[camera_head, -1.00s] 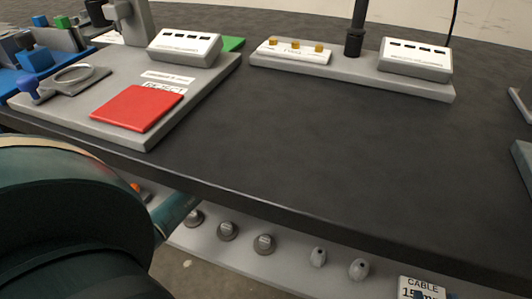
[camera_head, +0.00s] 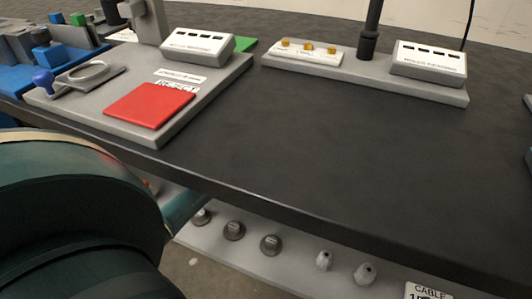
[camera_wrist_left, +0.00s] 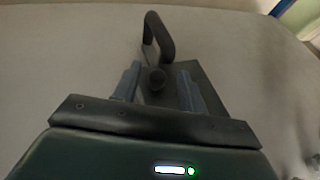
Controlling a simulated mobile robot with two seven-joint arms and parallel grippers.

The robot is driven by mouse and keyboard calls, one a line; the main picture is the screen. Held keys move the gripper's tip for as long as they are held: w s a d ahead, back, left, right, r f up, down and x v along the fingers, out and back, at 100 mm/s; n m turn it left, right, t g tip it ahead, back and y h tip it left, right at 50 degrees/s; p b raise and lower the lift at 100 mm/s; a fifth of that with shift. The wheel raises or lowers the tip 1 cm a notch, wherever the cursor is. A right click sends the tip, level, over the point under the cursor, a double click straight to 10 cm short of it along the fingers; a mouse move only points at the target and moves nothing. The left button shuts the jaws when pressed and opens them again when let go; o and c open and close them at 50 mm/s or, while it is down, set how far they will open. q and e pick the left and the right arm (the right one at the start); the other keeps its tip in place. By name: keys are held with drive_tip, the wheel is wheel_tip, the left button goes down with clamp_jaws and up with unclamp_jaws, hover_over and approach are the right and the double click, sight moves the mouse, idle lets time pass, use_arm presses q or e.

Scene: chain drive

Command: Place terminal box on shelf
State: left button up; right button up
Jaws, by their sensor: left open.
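In the left wrist view my left gripper (camera_wrist_left: 158,84) is open, its two blue-grey fingers apart. A pale grey shelf (camera_head: 300,278) runs below the table's front edge. My right gripper is not in view.
The dark table (camera_head: 330,150) is clear in its middle. A grey board with a red pad (camera_head: 150,105) and a white labelled box (camera_head: 198,45) are at left. Another labelled box (camera_head: 428,62) stands at the back right. Several small grey parts, including one knob (camera_head: 270,244), sit on the shelf.

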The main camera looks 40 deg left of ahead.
use_arm(q)
drive_tip(key=p+v, duration=0.4)
drive_tip(key=v, duration=0.8)
drive_tip(key=s+d+r+n+h, duration=0.1)
drive_tip(key=s+d+n, duration=0.3)
drive_tip(key=d+n, duration=0.4)
drive_tip(key=s+d+r+n+h, duration=0.1)
drive_tip(key=s+d+r+n, duration=0.3)
drive_tip(key=d+n, duration=0.5)
drive_tip(key=s+d+r+n+h, duration=0.1)
drive_tip(key=s+d+r+n, duration=0.1)
drive_tip(key=s+d+n, duration=0.3)
drive_tip(key=d+n, duration=0.4)
drive_tip(key=n, duration=0.7)
drive_tip(key=shift+s+r, duration=0.25)
drive_tip(key=shift+s, duration=0.05)
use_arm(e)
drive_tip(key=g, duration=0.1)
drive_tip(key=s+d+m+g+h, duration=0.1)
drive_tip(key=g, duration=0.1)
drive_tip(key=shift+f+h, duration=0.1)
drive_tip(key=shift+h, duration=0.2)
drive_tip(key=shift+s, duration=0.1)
